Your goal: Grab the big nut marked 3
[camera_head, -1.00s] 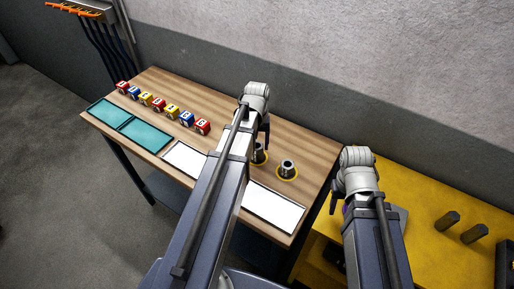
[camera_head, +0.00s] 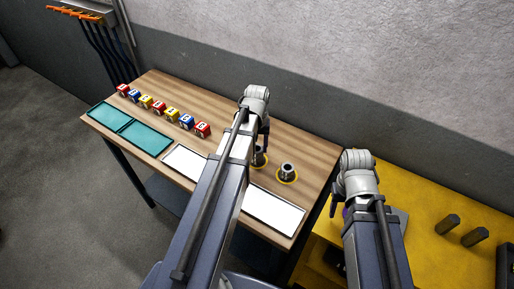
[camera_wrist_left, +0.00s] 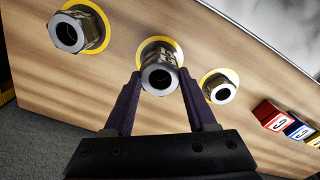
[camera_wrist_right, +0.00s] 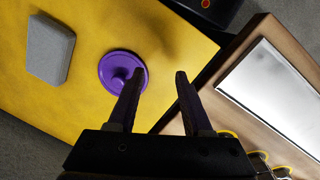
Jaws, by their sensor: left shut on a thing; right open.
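Three metal nuts stand in a row on yellow rings on the wooden table. In the left wrist view, my left gripper (camera_wrist_left: 160,88) is shut on the middle nut (camera_wrist_left: 161,75), with one finger on each side. Dark marks show on its side, but I cannot read them for sure. A wider hex nut (camera_wrist_left: 66,33) is to its left and a smaller nut (camera_wrist_left: 221,92) to its right. In the head view, one nut (camera_head: 287,170) stands clear and the held one (camera_head: 259,157) is partly hidden by my arm. My right gripper (camera_wrist_right: 155,82) is open and empty.
Several numbered or lettered cubes (camera_head: 159,106) line the table's left, behind teal mats (camera_head: 145,137) and white panels (camera_head: 274,210). Right of it is a yellow bench (camera_head: 430,200) with dark pegs (camera_head: 447,222). The right wrist view shows a purple disc (camera_wrist_right: 112,72) and grey block (camera_wrist_right: 50,48) there.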

